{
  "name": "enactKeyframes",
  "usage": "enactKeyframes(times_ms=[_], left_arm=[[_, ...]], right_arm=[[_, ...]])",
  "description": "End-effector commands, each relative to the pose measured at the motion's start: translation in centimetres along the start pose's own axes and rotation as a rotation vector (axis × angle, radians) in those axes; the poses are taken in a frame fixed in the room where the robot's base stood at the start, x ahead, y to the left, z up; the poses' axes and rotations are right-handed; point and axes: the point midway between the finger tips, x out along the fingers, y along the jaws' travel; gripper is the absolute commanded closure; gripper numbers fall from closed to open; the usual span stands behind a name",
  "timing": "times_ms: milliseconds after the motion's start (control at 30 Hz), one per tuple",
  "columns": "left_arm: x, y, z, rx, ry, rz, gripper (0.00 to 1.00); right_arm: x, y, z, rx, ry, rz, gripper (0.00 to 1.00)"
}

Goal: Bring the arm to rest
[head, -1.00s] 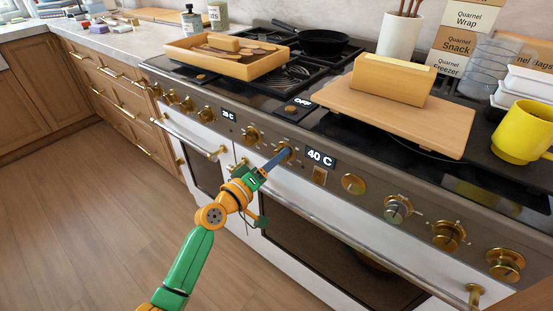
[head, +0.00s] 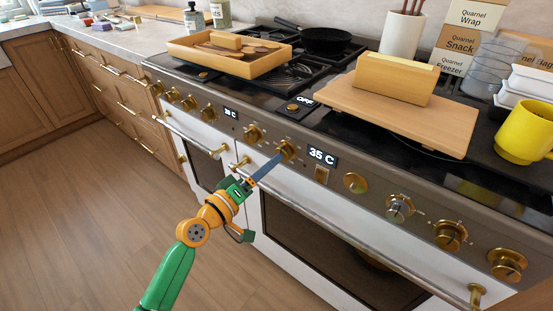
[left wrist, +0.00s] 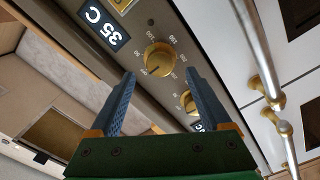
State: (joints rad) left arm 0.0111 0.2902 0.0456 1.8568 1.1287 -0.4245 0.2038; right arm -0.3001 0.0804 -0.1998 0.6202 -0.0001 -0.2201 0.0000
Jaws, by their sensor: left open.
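My left arm, green and orange, comes in from the lower left in the head view. Its gripper (head: 262,172) is in front of the stove's control panel, with its blue fingers pointing at a brass knob (head: 286,151). In the left wrist view the two blue fingers (left wrist: 165,95) are spread apart with nothing between them. The knob (left wrist: 159,60) shows beyond the fingertips, apart from them. The display (head: 322,157) beside the knob reads 35 C. My right gripper is in no view.
The oven door handle (head: 330,231) runs across the front below the panel. On the stove top stand a wooden tray (head: 240,64), a pan (head: 318,38), a wooden board (head: 400,115) and a yellow mug (head: 524,133). The floor (head: 85,215) at left is clear.

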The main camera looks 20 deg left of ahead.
Motion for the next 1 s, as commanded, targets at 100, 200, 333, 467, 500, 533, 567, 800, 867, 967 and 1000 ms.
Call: enactKeyframes(times_ms=[100,200,333,467,500,533,567,800,867,967,1000], left_arm=[[-1.8,-0.1,0.1,0.001,0.0,-0.001,0.19],[-2.3,0.0,0.0,-0.001,0.0,0.0,0.19],[-2.3,0.0,0.0,-0.001,0.001,0.001,0.19],[-2.3,0.0,0.0,-0.001,0.001,0.001,0.19],[-2.3,0.0,0.0,-0.001,0.001,0.001,0.19],[-2.3,0.0,0.0,-0.001,0.001,0.001,0.19],[-2.3,0.0,0.0,-0.001,0.001,0.0,0.19],[-4.2,-12.7,6.7,0.102,-0.118,-0.335,0.19],[-6.5,-17.6,10.4,0.166,-0.204,-0.468,0.19],[-11.9,-24.1,16.9,0.284,-0.39,-0.651,0.19],[-14.4,-26.1,19.5,0.332,-0.474,-0.708,0.19]], right_arm=[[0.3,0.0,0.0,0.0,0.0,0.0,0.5],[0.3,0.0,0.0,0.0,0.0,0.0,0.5],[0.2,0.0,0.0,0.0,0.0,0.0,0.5],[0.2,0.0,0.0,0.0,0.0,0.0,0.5],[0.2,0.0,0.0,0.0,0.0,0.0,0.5],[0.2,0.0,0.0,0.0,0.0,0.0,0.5],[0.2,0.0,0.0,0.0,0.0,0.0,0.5],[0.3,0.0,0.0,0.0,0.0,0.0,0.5],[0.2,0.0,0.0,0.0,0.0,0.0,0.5],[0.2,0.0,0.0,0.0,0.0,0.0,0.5],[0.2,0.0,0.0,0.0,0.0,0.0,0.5]])
